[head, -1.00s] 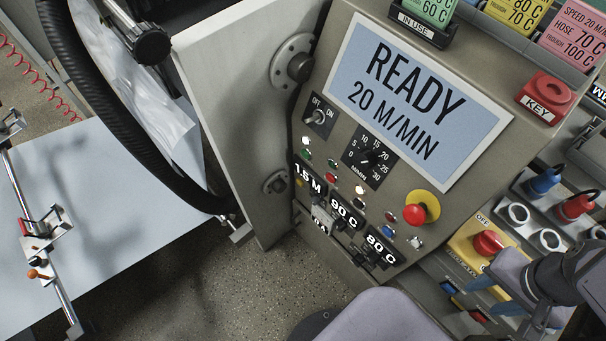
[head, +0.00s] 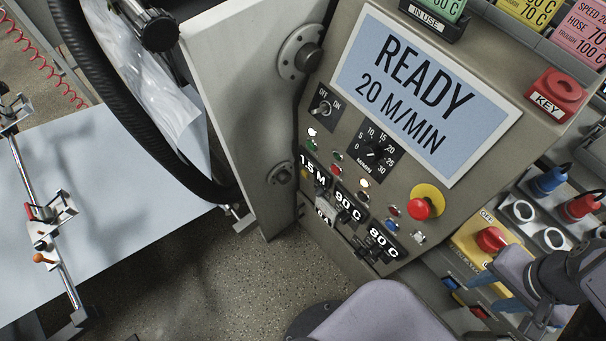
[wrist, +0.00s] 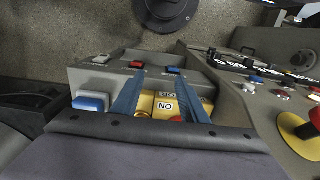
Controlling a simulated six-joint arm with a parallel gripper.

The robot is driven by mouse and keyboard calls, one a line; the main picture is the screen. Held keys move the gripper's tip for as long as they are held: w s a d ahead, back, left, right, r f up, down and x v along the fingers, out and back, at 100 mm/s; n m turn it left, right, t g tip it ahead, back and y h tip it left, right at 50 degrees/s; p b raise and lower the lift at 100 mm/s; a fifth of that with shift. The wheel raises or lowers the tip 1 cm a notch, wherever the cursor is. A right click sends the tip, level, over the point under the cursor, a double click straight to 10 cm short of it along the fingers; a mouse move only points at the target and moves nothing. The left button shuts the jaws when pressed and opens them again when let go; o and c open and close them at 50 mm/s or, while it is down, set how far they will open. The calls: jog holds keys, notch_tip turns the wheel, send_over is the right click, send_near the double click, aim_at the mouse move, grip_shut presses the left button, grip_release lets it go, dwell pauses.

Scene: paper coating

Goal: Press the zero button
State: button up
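The grey control panel (head: 335,150) carries small coloured buttons, including a green one (head: 311,144), a red one (head: 338,156), a blue one (head: 389,226) and a white one (head: 418,238). I cannot read a zero label on any button. Number displays read 1.5 M (head: 313,172), 90 C (head: 348,207) and 80 C (head: 384,242). My gripper (head: 503,299) is at the lower right, below and right of the panel, by a yellow box. In the wrist view its two blue fingers (wrist: 160,78) are apart with nothing held between them.
The yellow box (head: 468,240) with a red button (head: 490,239) stands close to my gripper. A red emergency knob (head: 419,208) sticks out of the panel. A READY screen (head: 425,90) is above. Open floor (head: 230,270) lies left of the panel.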

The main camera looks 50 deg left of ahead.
jog(key=shift+c, duration=0.4)
grip_shut()
dwell(1.2)
